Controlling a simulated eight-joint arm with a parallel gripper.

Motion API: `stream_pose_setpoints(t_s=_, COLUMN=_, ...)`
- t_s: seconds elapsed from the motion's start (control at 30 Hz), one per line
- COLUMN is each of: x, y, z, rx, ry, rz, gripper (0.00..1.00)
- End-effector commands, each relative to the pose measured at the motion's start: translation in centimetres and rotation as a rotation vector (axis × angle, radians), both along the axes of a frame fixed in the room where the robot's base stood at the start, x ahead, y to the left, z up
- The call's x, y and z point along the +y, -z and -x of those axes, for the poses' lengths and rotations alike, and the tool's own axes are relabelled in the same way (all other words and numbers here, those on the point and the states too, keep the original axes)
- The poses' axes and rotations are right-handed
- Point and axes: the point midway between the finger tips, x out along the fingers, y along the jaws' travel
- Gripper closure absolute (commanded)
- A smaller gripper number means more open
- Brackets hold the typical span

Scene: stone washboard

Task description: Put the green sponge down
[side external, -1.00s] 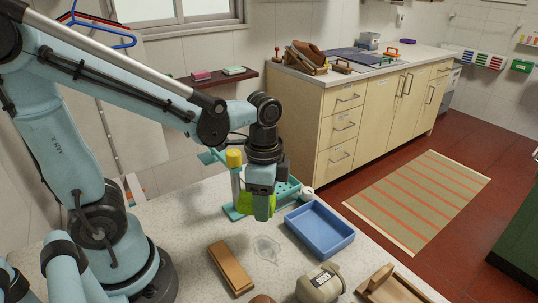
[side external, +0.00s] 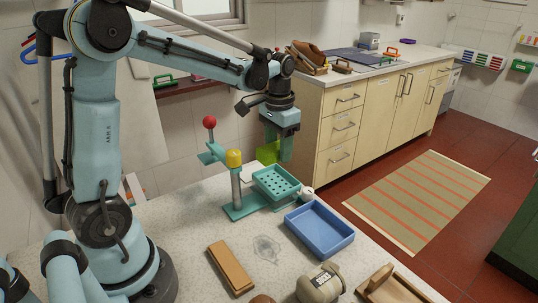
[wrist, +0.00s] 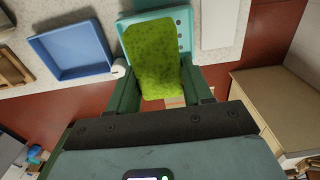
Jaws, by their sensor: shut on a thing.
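The green sponge (side external: 266,152) is held in my gripper (side external: 278,153), up in the air behind and above the teal holed tray (side external: 270,190). In the wrist view the sponge (wrist: 158,58) sits between the two fingers of my gripper (wrist: 162,84), which are shut on its sides. Clear space shows between the sponge and the tray in the side view. One finger hides part of the sponge there. In the wrist view the sponge covers much of the teal tray (wrist: 184,30) beyond it.
The teal stand carries a yellow knob (side external: 234,158) and a red ball (side external: 209,122) beside the tray. A blue tray (side external: 320,232), a brown block (side external: 231,267) and a grey roll-shaped object (side external: 321,284) are on the speckled counter. A wooden cabinet (side external: 372,115) stands behind.

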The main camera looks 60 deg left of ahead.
Motion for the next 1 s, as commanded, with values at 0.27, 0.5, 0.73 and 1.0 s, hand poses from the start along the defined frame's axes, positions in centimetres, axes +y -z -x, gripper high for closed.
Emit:
stream_pose_setpoints(t_s=0.27, x=5.7, y=3.4, z=-0.5, rx=0.000, ry=-0.006, rz=0.000, gripper=0.83)
stream_pose_setpoints(t_s=0.5, x=9.7, y=5.9, z=-0.8, rx=0.000, ry=-0.002, rz=0.000, gripper=0.83)
stream_pose_setpoints(t_s=0.73, x=10.8, y=7.1, z=-0.9, rx=0.000, ry=0.002, rz=0.000, gripper=0.83)
stream_pose_setpoints(t_s=1.0, x=10.8, y=10.4, z=-0.9, rx=0.000, ry=0.003, rz=0.000, gripper=0.83)
